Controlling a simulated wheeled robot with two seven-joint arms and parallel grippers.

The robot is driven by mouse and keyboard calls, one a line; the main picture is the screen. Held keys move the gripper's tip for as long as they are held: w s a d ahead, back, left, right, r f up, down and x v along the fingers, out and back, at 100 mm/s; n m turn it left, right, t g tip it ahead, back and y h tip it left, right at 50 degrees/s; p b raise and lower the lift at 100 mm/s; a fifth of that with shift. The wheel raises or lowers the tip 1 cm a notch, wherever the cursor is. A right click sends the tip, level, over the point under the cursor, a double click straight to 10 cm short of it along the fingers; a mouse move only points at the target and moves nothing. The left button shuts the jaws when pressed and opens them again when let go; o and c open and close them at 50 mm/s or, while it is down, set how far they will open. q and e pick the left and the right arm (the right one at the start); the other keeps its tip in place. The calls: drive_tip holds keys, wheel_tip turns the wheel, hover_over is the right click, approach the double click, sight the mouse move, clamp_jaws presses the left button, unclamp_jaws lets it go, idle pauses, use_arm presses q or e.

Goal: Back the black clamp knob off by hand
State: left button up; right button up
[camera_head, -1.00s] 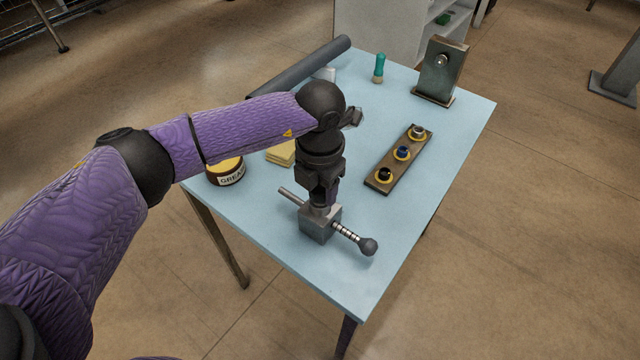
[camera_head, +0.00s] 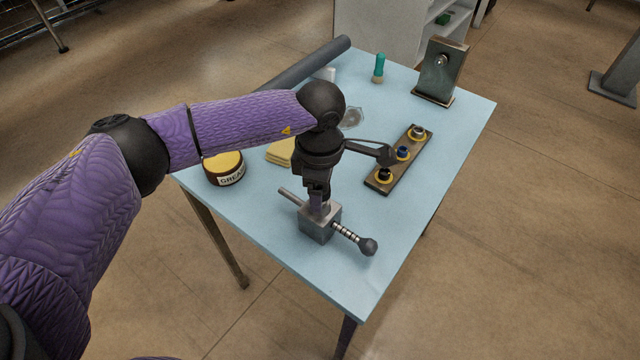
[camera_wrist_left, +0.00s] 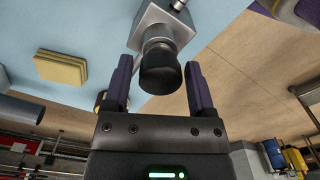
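The black clamp knob (camera_wrist_left: 159,74) is in the left wrist view, on a short metal collar at the face of the grey clamp block (camera_wrist_left: 152,14). In the head view the clamp block (camera_head: 319,225) stands on the blue table, and my gripper hides the knob on its top. A threaded screw with a dark ball end (camera_head: 368,247) sticks out of the block's right side. My left gripper (camera_head: 318,204) points down over the block. Its two fingers stand on both sides of the knob, with a narrow gap at each side. My right gripper is not in view.
A wooden strip with several ringed sockets (camera_head: 409,165) lies to the right. A grease tin (camera_head: 225,170) and yellow pads (camera_head: 280,152) lie to the left. A metal upright (camera_head: 440,72), a teal-handled brush (camera_head: 379,68) and a dark roll (camera_head: 300,72) are farther back.

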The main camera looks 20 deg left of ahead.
use_arm(q)
drive_tip(key=c, duration=0.6)
drive_tip(key=n, duration=0.6)
drive_tip(key=shift+n, duration=0.4)
drive_tip(key=n, duration=0.5)
drive_tip(key=o, duration=0.7)
